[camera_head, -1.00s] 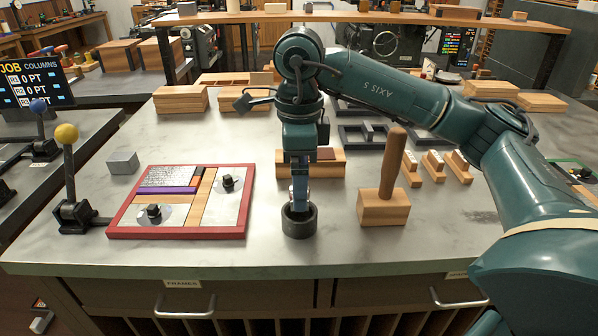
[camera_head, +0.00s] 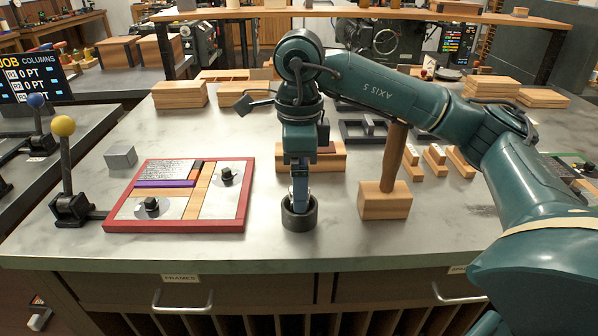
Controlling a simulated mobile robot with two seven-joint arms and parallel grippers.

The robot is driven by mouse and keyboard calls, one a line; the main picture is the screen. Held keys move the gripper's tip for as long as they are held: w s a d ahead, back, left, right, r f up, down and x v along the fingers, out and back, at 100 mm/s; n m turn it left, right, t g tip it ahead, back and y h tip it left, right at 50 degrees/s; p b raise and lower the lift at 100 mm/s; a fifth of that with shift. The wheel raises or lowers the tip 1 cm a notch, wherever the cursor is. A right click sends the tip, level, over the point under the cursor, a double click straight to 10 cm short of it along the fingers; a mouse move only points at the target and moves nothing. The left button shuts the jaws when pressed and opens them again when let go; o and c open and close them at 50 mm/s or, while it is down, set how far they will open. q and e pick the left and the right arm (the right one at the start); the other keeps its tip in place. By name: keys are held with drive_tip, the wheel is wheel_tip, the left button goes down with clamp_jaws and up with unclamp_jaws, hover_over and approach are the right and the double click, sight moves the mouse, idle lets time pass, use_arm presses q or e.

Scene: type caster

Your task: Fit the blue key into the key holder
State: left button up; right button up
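The key holder (camera_head: 299,218) appears to be the short dark round cup standing on the grey bench near its front edge. My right gripper (camera_head: 299,172) points straight down over it, its arm coming in from the right. It appears shut on the blue key (camera_head: 300,190), a narrow dark-blue piece that hangs upright below the fingers. The lower end of the key reaches into the cup's opening from this view; how deep it sits is hidden by the rim. My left gripper is not in view.
A red frame (camera_head: 245,200) with metal blocks and two black knobs lies left of the cup. A wooden mallet (camera_head: 385,203) stands close on the right. A yellow-knobbed lever (camera_head: 63,127) and a grey block (camera_head: 120,157) are further left. Wooden blocks (camera_head: 435,160) stand behind.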

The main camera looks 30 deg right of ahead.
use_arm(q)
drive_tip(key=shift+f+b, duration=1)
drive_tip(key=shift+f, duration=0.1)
use_arm(e)
drive_tip(key=shift+f, duration=1.3)
drive_tip(key=o, duration=1)
drive_tip(key=shift+o, duration=0.2)
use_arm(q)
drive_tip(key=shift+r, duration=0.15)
use_arm(e)
wheel_tip(320, 180, up, 12)
drive_tip(key=p, duration=0.3)
drive_tip(key=shift+r, duration=0.6)
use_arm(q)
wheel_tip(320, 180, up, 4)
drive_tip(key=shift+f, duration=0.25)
